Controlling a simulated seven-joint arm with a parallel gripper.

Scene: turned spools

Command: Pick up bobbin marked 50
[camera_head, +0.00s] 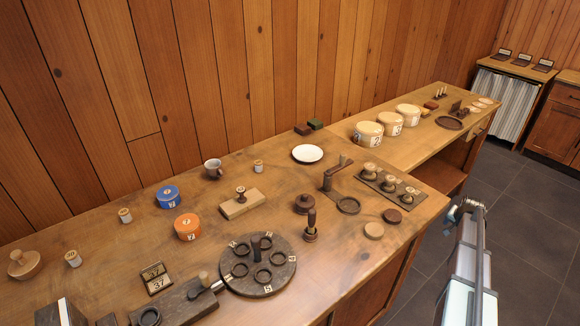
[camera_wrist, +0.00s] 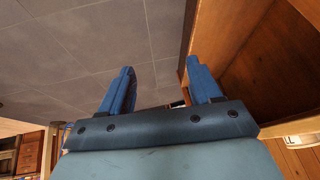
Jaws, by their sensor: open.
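Three small pale bobbins with number labels stand upright on the wooden bench in the head view. One bobbin (camera_head: 73,258) is at the front left, and its label looks like 50 or 20. A second bobbin (camera_head: 125,215) is farther back, left of the blue tin. A third bobbin (camera_head: 258,166) is near the white dish. The labels of these two are too small to read. My gripper (camera_wrist: 159,68) is open and empty in the wrist view, over the grey floor beside the bench. In the head view my arm is at the right, apart from all bobbins.
A round dark carousel (camera_head: 283,283) and a hand tool (camera_head: 311,226) stand toward the front edge. Bare wood surrounds the left bobbins.

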